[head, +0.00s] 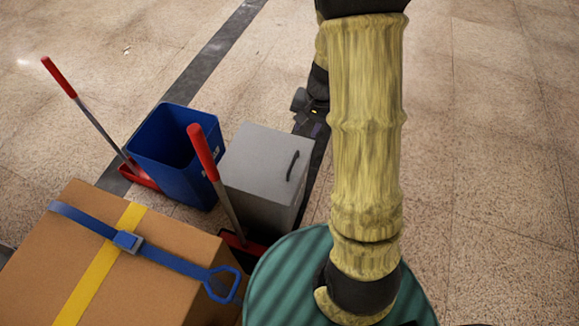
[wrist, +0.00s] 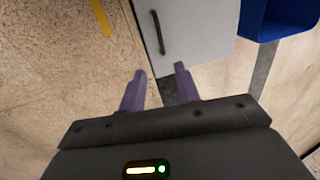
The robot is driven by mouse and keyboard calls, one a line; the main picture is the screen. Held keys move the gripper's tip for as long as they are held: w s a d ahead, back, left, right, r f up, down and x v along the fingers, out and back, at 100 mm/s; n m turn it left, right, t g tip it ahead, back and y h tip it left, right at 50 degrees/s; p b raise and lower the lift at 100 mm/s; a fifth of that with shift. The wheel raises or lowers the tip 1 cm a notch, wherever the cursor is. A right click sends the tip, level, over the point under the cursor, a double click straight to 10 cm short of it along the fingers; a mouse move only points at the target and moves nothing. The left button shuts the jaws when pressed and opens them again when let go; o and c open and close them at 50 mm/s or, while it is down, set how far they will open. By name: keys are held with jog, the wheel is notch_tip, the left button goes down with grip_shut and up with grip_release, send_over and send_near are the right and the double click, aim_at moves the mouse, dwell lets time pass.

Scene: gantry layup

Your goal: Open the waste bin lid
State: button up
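The waste bin (head: 262,190) is a grey box with a flat grey lid (head: 262,150) on top, which lies shut. A dark bar handle (head: 292,165) sits near the lid's right edge. In the wrist view the lid (wrist: 195,35) is at the top centre, with its handle (wrist: 158,32) along its left side. My gripper (wrist: 157,80) is open and empty, its two purple fingers apart. The fingertips appear just short of the handle in the picture; the gap in depth is unclear. In the head view my arm hides most of my gripper, which is right of the bin.
A blue open bin (head: 175,150) stands left of the grey one. Two red-handled dustpans (head: 203,153) stand close by. A strapped cardboard box (head: 140,265) is at the lower left. A green round surface (head: 285,275) is at the bottom centre. Floor to the right is clear.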

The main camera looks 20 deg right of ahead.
aim_at(293, 161)
dwell(0.3)
jog(key=a+f+b, duration=0.1)
jog(key=f+b, duration=0.1)
jog(key=f, duration=0.3)
jog(key=w+a+f+b, duration=0.1)
jog(key=f+b, duration=0.2)
jog(key=f, duration=0.3)
jog(key=w+f+b, duration=0.1)
jog(key=f+b, duration=0.1)
jog(key=f, duration=0.4)
jog(key=shift+a+f+b, duration=0.1)
jog(key=shift+a+b, duration=0.25)
jog(key=shift+a, duration=0.05)
grip_shut()
